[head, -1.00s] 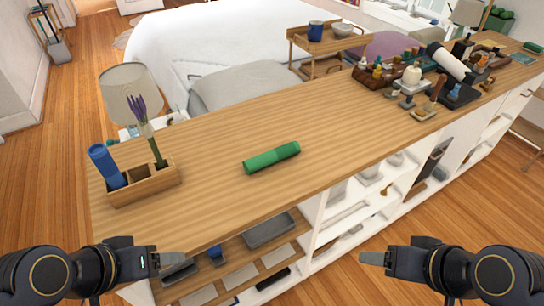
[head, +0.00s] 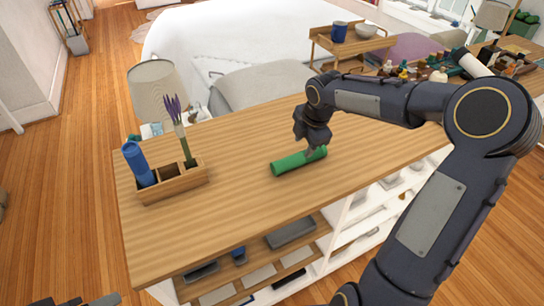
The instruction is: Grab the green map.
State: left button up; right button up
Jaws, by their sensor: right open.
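The green map (head: 290,164) is a rolled green tube lying on the wooden counter top (head: 235,200), near its middle. My right gripper (head: 312,150) points down at the right part of the map, with its fingertips right at or just above it. It is open; whether the fingers straddle the roll or touch it is hard to tell, as the wrist and hand hide part of it. Only a small dark piece of my left arm shows at the bottom left edge; the left gripper itself is not visible.
A wooden organizer (head: 172,187) with a blue cylinder (head: 138,163) and purple flowers (head: 174,110) stands at the counter's left. A lamp (head: 158,92) is behind it. Bottles and other items crowd the far right. Shelves lie below the counter. The counter around the map is clear.

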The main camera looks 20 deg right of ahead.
aim_at(300, 156)
jog(key=shift+w+f, duration=0.25)
jog(key=shift+f, duration=0.15)
jog(key=x, duration=0.7)
jog(key=shift+s+d+f, duration=0.1)
jog(key=c, duration=0.6)
